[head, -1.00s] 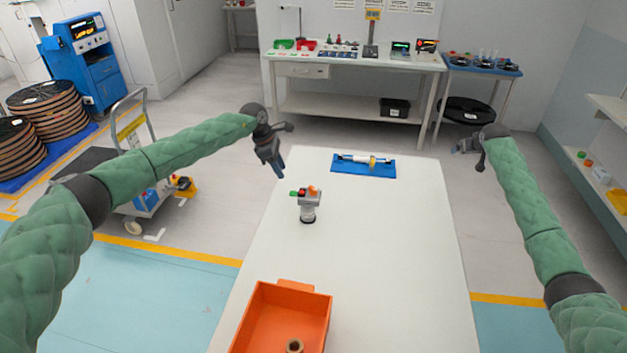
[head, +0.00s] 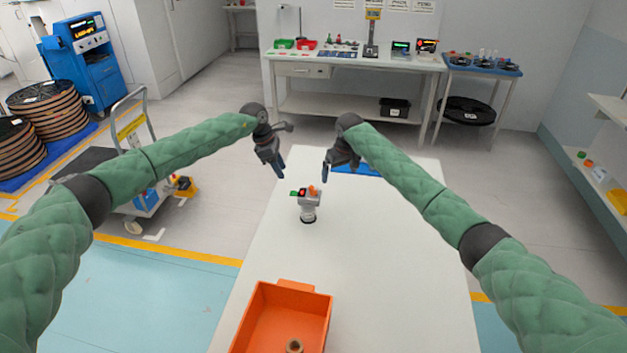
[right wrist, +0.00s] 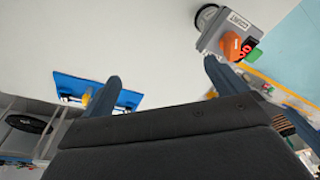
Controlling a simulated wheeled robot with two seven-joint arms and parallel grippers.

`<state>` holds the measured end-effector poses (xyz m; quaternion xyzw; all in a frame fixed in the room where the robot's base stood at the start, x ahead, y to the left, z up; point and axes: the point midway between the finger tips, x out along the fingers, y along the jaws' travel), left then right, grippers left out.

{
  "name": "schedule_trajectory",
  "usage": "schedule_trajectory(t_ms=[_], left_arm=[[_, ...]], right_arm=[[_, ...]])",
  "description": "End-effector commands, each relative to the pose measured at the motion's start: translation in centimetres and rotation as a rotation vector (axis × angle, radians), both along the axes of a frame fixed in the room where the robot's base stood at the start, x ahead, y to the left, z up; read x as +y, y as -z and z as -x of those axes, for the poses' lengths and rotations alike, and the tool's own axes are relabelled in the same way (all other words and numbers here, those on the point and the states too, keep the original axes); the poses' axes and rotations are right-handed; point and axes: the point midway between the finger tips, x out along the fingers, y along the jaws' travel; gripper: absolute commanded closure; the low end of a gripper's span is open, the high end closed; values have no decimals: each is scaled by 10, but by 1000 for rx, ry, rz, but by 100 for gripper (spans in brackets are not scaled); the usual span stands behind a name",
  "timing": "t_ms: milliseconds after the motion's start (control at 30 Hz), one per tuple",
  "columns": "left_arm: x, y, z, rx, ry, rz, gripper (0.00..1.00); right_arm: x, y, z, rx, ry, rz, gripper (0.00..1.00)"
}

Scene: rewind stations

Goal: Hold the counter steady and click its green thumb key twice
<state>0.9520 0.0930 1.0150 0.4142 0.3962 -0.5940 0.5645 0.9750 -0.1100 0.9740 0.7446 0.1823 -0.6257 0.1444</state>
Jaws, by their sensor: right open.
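The counter (head: 309,200) stands upright on the white table, a grey box on a round dark-footed stem. Its green thumb key (head: 294,193) sticks out at its left side, and an orange part (head: 312,190) sits on top. In the right wrist view the counter (right wrist: 226,32) is at the upper right, with the green key (right wrist: 254,56) beyond its display. My left gripper (head: 280,172) hangs above and left of the counter, apart from it; its jaws are unclear. My right gripper (head: 327,168) is above and right of the counter, apart from it. It is open and empty, its fingers spread in the right wrist view (right wrist: 160,80).
An orange bin (head: 321,320) with a brown ring (head: 294,346) in it stands at the near left of the table. The table's right side (head: 400,250) is clear.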

Motion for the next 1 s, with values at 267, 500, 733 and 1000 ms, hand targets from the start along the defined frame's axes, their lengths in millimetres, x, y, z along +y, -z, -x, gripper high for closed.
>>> schedule_trajectory(t_ms=[267,500,733,1000], left_arm=[[0,0,0,0,0,0,64],[0,0,0,0,0,0,64],[0,0,0,0,0,0,64],[0,0,0,0,0,0,64]], right_arm=[[79,-5,39,119,-129,81,2],[92,2,49,147,-154,105,2],[92,31,49,148,-153,104,2],[92,63,49,147,-153,104,2]])
